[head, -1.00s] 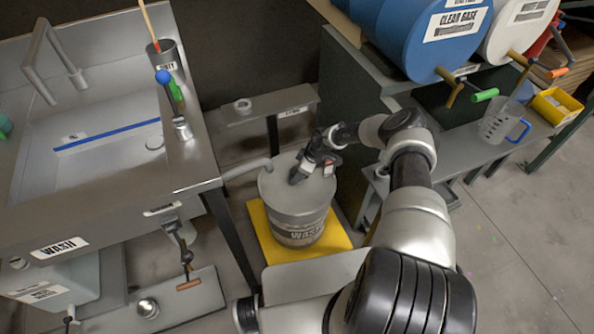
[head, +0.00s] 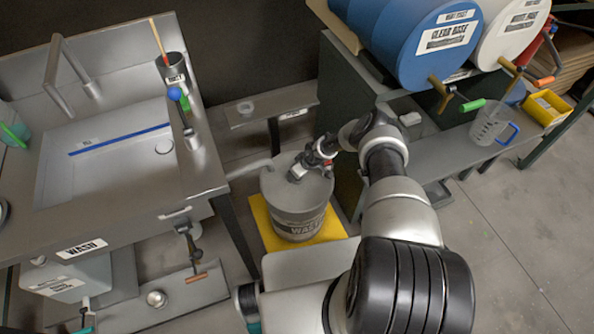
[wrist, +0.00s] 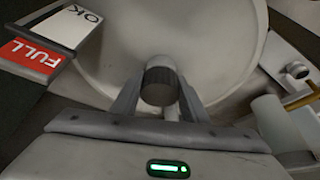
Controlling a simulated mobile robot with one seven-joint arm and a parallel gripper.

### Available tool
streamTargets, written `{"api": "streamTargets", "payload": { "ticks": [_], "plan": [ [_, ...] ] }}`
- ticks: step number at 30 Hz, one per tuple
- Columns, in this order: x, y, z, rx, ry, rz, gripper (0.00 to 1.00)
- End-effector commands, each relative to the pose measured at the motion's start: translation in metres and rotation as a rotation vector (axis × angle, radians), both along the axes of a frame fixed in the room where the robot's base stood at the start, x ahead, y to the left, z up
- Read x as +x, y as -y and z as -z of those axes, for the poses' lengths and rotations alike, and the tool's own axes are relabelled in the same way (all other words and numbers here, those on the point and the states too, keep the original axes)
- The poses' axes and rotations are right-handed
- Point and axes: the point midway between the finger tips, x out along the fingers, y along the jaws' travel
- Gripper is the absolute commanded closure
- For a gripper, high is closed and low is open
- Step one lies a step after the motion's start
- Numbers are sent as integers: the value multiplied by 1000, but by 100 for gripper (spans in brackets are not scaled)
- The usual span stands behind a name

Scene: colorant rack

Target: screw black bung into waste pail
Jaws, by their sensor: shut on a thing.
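The waste pail (head: 296,214) is a grey drum with a lid, standing upright on a yellow mat. My gripper (head: 297,174) is over the pail's lid. In the wrist view my gripper (wrist: 157,100) is shut on the black bung (wrist: 160,76), a short dark ribbed cylinder with a paler end. The bung is in front of the pale round pail top (wrist: 225,45). The opening under the bung is hidden, and I cannot tell how deep the bung sits. In the head view the bung is too small and covered to make out.
The yellow mat (head: 334,228) lies under the pail. A steel sink (head: 110,150) stands at left and a low shelf (head: 275,104) behind. A rack with a blue drum (head: 425,45) is at right. A red and white FULL/OK card (wrist: 50,40) is beside the pail top in the wrist view.

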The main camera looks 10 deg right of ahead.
Motion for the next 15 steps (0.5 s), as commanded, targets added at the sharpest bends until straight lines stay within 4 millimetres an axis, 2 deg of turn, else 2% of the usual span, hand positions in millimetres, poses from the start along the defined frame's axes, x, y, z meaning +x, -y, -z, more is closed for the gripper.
{"api": "streamTargets", "payload": {
  "ticks": [15],
  "plan": [
    [-2, -2, -2, -2, -4, 222, 83]
  ]
}}
